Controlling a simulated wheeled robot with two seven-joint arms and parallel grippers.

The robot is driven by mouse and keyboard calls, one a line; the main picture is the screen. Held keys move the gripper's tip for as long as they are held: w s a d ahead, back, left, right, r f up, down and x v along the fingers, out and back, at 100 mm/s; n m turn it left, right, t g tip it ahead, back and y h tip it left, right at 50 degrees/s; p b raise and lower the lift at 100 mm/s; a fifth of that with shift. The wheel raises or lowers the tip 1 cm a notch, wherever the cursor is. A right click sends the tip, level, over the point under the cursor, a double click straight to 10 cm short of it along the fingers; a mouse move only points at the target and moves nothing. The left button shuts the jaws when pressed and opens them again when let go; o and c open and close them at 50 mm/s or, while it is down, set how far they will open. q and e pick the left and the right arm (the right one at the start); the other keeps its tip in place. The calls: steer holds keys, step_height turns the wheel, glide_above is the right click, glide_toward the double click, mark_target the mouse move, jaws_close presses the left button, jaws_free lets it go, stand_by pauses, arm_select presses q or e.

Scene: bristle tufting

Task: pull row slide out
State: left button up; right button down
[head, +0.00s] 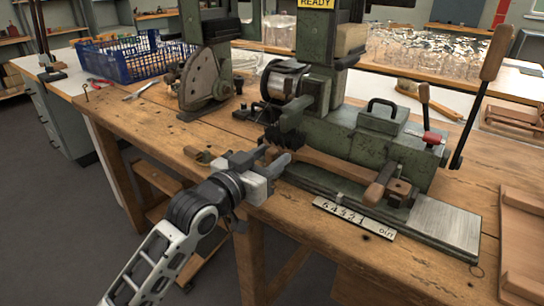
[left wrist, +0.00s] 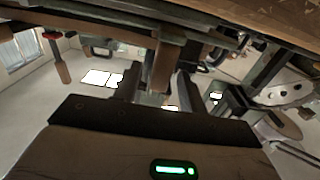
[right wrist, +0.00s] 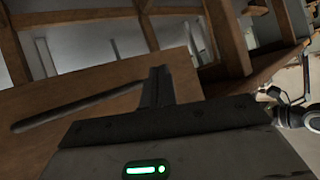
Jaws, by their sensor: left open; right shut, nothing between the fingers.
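A green tufting machine (head: 345,130) stands on the wooden bench, with a slide along its front base and a bare metal plate (head: 445,225) at its right end. A wooden brush-like bar (head: 335,166) lies along the slide. A wooden handle (head: 376,190) sticks out from the front near a small brown block. A white number strip (head: 355,217) ending in OUT lies before it. My left gripper (head: 272,162) is open at the bar's left end; whether it touches is unclear. The left wrist view shows a wooden piece (left wrist: 163,62) beyond the fingers. My right gripper (right wrist: 158,82) is shut and empty.
A blue crate (head: 130,58) and a second green machine (head: 205,80) are at the back left. A tall lever (head: 480,95) rises at the right. A wooden tray (head: 520,235) lies at the right edge. In the right wrist view, a dark rod (right wrist: 80,108) crosses a brown panel.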

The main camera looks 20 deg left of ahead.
arm_select(q)
steer(key=shift+w+d, duration=0.25)
steer(key=shift+w, duration=0.3)
arm_select(e)
steer(key=shift+w, duration=0.1)
